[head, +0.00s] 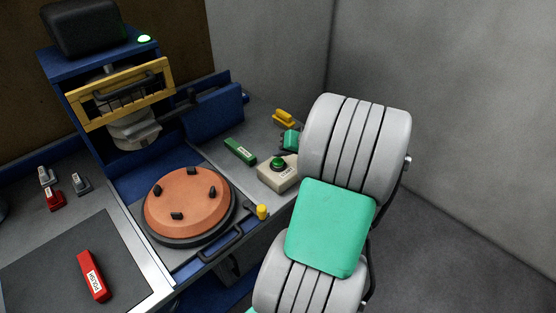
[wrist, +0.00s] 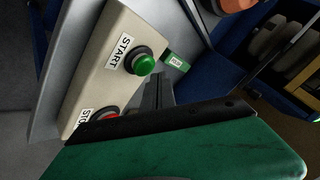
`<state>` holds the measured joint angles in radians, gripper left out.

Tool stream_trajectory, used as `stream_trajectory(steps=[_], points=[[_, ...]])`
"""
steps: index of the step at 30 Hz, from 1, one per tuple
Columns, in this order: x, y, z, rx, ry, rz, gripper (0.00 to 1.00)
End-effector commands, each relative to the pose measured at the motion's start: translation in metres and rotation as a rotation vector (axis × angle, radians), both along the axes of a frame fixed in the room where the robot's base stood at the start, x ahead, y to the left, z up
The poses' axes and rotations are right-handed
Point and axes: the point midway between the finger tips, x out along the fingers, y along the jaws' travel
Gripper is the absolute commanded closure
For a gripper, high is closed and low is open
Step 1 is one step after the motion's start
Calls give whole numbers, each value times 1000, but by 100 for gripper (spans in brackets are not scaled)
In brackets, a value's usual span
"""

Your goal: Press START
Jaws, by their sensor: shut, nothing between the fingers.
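A cream control box (head: 272,180) with a domed green button (head: 278,162) sits on the grey bench top, just left of my arm. In the wrist view the box (wrist: 92,68) fills the left side. Its green button (wrist: 139,61) lies beside the label START. A red button (wrist: 107,114) beside a partly hidden STOP label is near my gripper's body. My gripper (wrist: 159,82) is shut and empty; its dark fingers reach up close to the green button's lower right. I cannot tell whether they touch it. My arm hides part of the area in the head view.
A green labelled block (head: 240,151) lies behind the box, and yellow parts (head: 284,118) lie farther back. A yellow-knobbed lever (head: 262,212) stands left of the box. A round orange plate (head: 184,212) with dark pegs sits left. A red labelled block (head: 92,276) lies front left.

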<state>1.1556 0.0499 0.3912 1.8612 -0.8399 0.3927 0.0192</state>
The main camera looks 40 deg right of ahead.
Motion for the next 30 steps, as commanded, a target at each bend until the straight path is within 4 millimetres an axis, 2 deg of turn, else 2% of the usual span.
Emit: stream_trajectory(steps=[16,30], points=[[0,0,50,0,0,0,100],[0,0,50,0,0,0,100]])
